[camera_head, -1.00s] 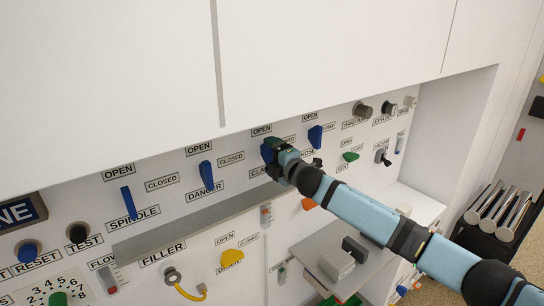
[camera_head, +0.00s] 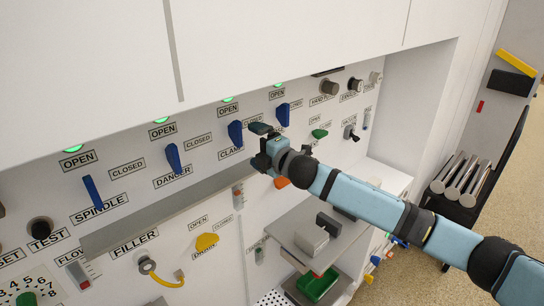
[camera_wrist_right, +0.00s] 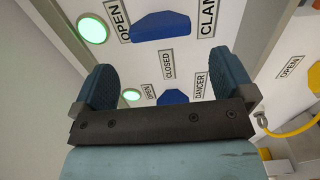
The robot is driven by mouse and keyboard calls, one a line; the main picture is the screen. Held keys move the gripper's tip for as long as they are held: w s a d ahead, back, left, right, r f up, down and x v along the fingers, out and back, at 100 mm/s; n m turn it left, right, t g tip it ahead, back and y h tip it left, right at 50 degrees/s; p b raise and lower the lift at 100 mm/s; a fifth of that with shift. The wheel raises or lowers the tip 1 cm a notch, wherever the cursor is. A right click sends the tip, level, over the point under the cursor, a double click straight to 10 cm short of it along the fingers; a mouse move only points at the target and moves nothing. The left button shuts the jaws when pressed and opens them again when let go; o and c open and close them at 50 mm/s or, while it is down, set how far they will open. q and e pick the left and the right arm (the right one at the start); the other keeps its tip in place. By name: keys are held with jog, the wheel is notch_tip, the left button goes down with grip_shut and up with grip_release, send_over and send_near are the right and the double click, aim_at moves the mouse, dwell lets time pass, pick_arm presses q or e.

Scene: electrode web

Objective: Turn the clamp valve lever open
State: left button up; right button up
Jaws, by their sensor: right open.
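The clamp valve lever (camera_head: 235,133) is a blue handle on the white panel. It stands roughly upright below its OPEN label, with the CLAMP label under it. My right gripper (camera_head: 261,143) is open and empty, just to the right of this lever and apart from it. In the right wrist view the clamp lever (camera_wrist_right: 160,25) shows beyond the two spread fingers (camera_wrist_right: 166,82), not between them. A green lamp (camera_head: 228,99) glows above the lever's OPEN label, and it also shows in the wrist view (camera_wrist_right: 92,30). My left gripper is not in view.
Blue danger (camera_head: 172,158) and spindle (camera_head: 92,192) levers lie to the left, another blue lever (camera_head: 283,114) to the right. A grey ledge (camera_head: 165,208) runs below. Cabinet doors (camera_head: 280,40) overhang the panel. A shelf with a grey block (camera_head: 311,238) stands lower right.

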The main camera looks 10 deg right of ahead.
jog(key=v, duration=0.6)
jog(key=shift+s+b, duration=0.2)
jog(key=shift+b, duration=0.15)
jog(key=shift+d, duration=0.1)
jog(key=s+f+m+g+h+p, duration=0.1)
jog(key=s+f+m+h+p, duration=0.1)
jog(key=s+f+m, duration=1.3)
jog(key=s+d+f+m+g+h, duration=0.1)
jog(key=s+d+f+m, duration=0.1)
jog(key=s+f, duration=0.4)
jog(key=s+d+f+m+h, duration=0.2)
jog(key=s+d+f+m, duration=0.1)
jog(key=s+d+f, duration=0.2)
jog(key=s+d+f+m+g+h+p, duration=0.1)
jog(key=s+d+f, duration=0.3)
jog(key=s+f, duration=0.5)
jog(key=s+m+h, duration=0.1)
jog(key=s, duration=0.2)
jog(key=shift+g, duration=0.3)
